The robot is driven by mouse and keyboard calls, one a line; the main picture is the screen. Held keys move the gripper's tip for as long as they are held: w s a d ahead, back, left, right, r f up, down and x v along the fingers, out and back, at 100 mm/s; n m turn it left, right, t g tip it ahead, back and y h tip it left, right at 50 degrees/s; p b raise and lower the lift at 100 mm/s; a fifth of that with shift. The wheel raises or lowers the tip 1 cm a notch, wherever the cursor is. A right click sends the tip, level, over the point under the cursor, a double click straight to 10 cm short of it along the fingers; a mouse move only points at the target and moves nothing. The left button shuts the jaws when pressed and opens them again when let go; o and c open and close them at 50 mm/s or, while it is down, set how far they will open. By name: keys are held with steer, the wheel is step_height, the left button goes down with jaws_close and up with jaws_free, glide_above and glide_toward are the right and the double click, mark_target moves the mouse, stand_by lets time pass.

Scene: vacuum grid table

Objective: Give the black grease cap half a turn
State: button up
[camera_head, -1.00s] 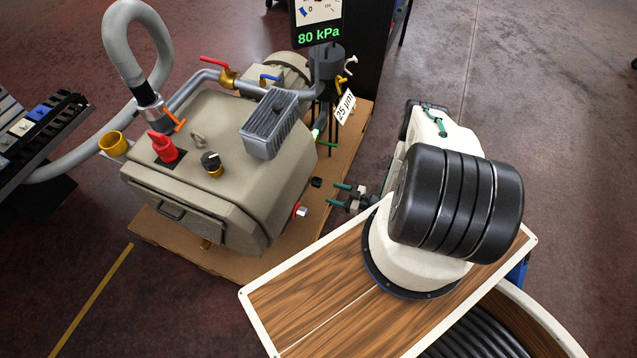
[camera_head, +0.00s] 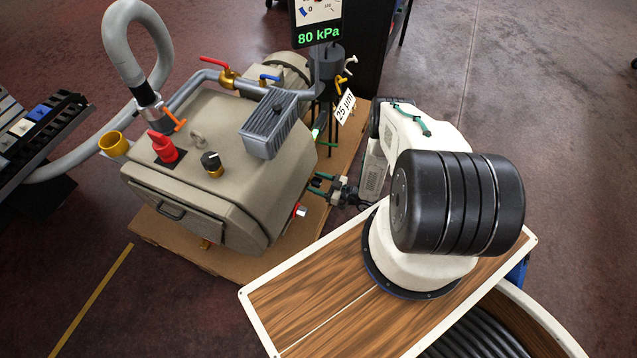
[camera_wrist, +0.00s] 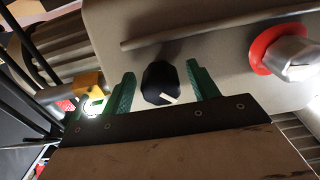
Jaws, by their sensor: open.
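The black grease cap (camera_wrist: 161,84) is a small faceted black knob with a white mark, on the side of the beige pump housing (camera_wrist: 225,30). In the wrist view it lies between the two green fingers of my gripper (camera_wrist: 160,70), with a visible gap on each side. My gripper is open and holds nothing. In the head view my gripper (camera_head: 318,184) is at the right side of the pump housing (camera_head: 240,200), where its fingers cover most of the cap. How deep the cap sits between the fingers is hard to tell.
A red-ringed metal fitting (camera_wrist: 285,55) is on the same wall; it shows at the pump's lower right (camera_head: 300,211). A long rod (camera_wrist: 220,27) runs above the cap. A brass fitting (camera_wrist: 88,82) is left. A separate black knob (camera_head: 211,161) sits on top of the pump.

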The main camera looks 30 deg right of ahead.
steer(key=shift+c, duration=0.2)
steer(key=c, duration=0.9)
steer(key=shift+c, duration=0.2)
steer(key=shift+m, duration=0.4)
